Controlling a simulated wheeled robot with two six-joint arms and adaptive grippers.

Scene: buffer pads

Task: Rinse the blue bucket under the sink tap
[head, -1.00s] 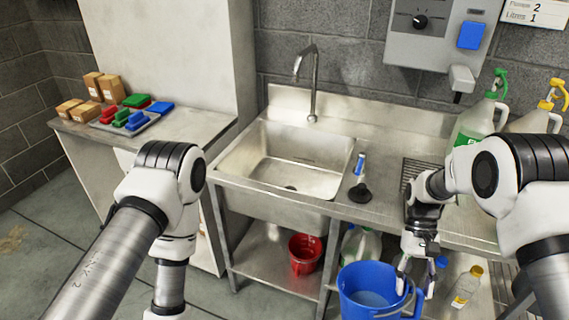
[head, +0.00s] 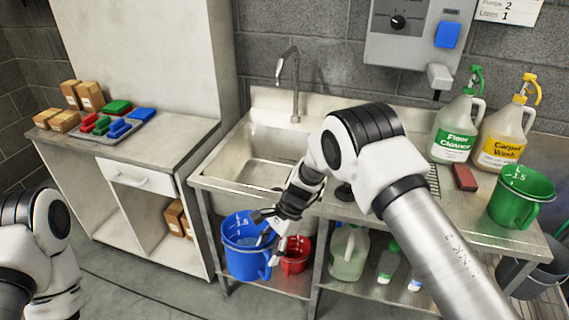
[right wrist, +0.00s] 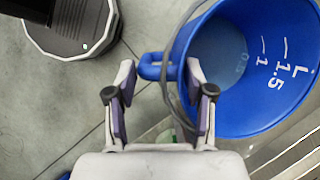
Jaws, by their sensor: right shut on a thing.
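The blue bucket (head: 240,262) hangs in front of the sink unit, below the level of the sink rim. My right gripper (head: 270,240) is shut on it at its right side. In the right wrist view the fingers (right wrist: 160,95) are around the bucket's blue side handle, and the bucket (right wrist: 285,100) shows its inside, with "1" and "1.5" marks. It looks upright or slightly tilted. The steel sink (head: 262,160) is above and behind the bucket, with its right part hidden by my right arm. The tap (head: 296,85) arches over the basin. My left gripper is out of view.
A red bucket (head: 296,262) stands on the lower shelf, close beside the blue one. A green bucket (head: 520,198), floor cleaner (head: 455,135), carpet wash (head: 503,140) and a red block (head: 465,178) stand on the right counter.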

